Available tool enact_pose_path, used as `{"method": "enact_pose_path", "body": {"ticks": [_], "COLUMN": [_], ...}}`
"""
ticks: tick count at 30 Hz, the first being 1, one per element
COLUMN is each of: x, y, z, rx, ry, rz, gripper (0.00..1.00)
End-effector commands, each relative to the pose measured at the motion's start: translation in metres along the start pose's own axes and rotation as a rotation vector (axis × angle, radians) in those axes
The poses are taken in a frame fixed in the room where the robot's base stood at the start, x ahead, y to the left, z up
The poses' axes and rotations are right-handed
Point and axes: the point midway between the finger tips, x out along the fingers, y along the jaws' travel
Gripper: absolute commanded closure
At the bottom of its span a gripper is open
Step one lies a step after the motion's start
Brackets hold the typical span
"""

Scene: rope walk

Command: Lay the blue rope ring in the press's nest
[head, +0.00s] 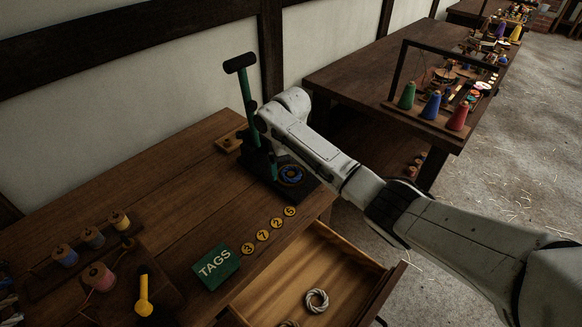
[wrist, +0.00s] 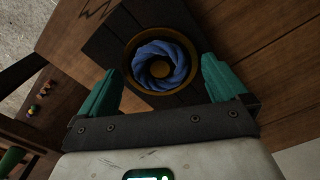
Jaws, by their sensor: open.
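The blue rope ring (wrist: 160,65) lies flat in the press's round, gold-rimmed nest (wrist: 131,78), around a brown centre, in the wrist view. My arm hides part of the press in the head view.
An open drawer (head: 262,293) below the bench front holds a pale rope ring (head: 316,300). A green TAGS box (head: 216,265) and several round yellow tags (head: 262,235) lie on the bench. Spools (head: 65,255) stand at left; a second bench (head: 340,75) is behind.

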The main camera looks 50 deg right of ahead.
Motion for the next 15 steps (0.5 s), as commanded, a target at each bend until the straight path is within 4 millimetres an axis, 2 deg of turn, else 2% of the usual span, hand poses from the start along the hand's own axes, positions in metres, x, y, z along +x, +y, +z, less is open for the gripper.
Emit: {"method": "enact_pose_path", "body": {"ticks": [8,11,15], "x": [-0.003,-0.012,-0.036], "y": [0.000,-0.001,-0.001], "z": [0.000,-0.001,-0.001], "rx": [0.000,-0.001,-0.001], "ry": [0.000,0.003,0.004], "rz": [0.000,-0.001,-0.002], "gripper": [0.00,0.00,0.00]}}
